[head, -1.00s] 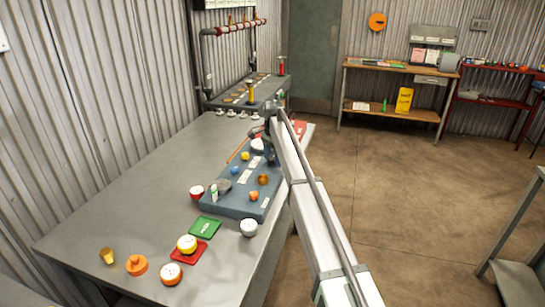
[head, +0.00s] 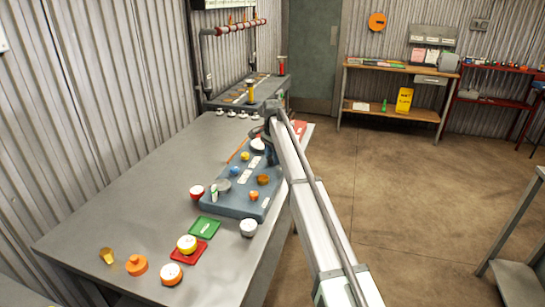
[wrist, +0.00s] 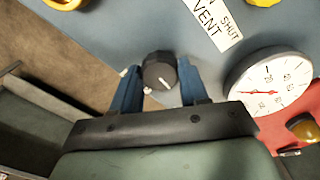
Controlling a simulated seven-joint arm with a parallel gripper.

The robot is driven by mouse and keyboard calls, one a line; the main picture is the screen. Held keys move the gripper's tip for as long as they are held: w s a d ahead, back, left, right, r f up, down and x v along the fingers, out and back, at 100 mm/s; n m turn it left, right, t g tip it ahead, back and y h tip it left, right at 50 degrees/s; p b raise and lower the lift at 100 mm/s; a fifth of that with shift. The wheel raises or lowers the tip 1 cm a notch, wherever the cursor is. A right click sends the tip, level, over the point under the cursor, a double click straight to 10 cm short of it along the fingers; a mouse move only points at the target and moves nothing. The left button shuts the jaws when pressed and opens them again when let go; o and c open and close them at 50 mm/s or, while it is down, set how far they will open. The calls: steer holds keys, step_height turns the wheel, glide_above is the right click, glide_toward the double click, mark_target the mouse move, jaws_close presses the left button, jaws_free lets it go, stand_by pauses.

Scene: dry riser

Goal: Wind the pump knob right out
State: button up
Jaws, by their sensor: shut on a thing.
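The pump knob, a black round knob with a white pointer line (wrist: 159,71), stands on the blue-grey panel in the wrist view. No label for it shows there. My gripper (wrist: 157,80) has its two blue fingers on either side of the knob, closed on it. In the head view my gripper (head: 271,150) is at the right edge of the panel (head: 232,208), towards its far end. The arm hides the knob there. A white dial gauge with a red needle (wrist: 268,84) sits right of the knob in the wrist view.
A label reading VENT and SHUT (wrist: 213,22) and a yellow ring-shaped part (wrist: 66,3) lie beyond the knob. A yellow-brown knob (wrist: 303,128) is at right. On the bench (head: 120,215) are a green tray (head: 205,228), a red tray (head: 184,256) and several loose caps.

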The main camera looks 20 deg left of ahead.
steer(key=n, duration=0.4)
steer(key=shift+n, duration=0.4)
steer(key=n, duration=0.9)
steer(key=shift+n, duration=2.7)
steer(key=o, duration=1.1)
steer(key=shift+c, duration=0.2)
